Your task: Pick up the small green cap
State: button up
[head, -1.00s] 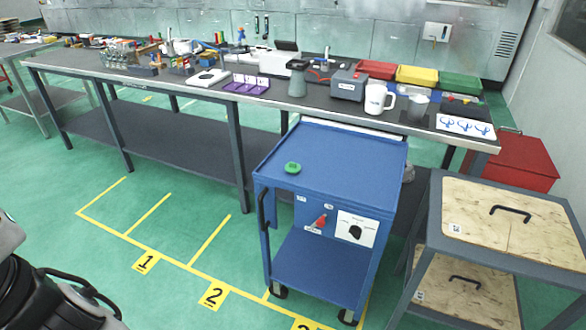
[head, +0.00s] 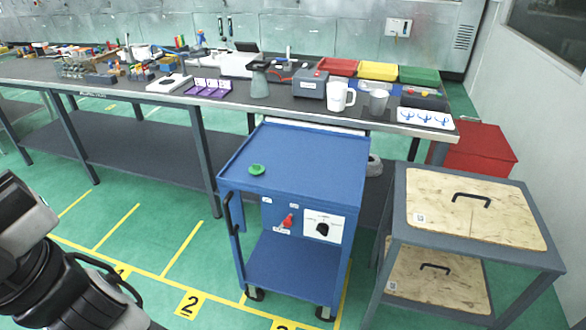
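The small green cap (head: 256,169) lies on the blue top of the trolley (head: 310,158), close to its front left edge. Nothing touches or covers it. Part of my arm shows at the lower left of the head view, well to the left of the trolley and apart from the cap. My gripper is not in view.
A long workbench (head: 165,97) with tools, a white mug (head: 340,97) and coloured bins stands behind the trolley. A wood-topped grey cart (head: 478,207) stands to the right, with a red cabinet (head: 480,150) behind it. The green floor (head: 150,262) left of the trolley is clear.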

aim_at(255, 170)
jog(key=i+j+z, duration=0.1)
jog(key=j+z, duration=0.65)
jog(key=i+j+z, duration=0.1)
jog(key=j, duration=0.45)
jog(key=j+z, duration=0.1)
jog(key=j, duration=0.5)
jog(key=i+j, duration=0.35)
jog(key=i, duration=0.1)
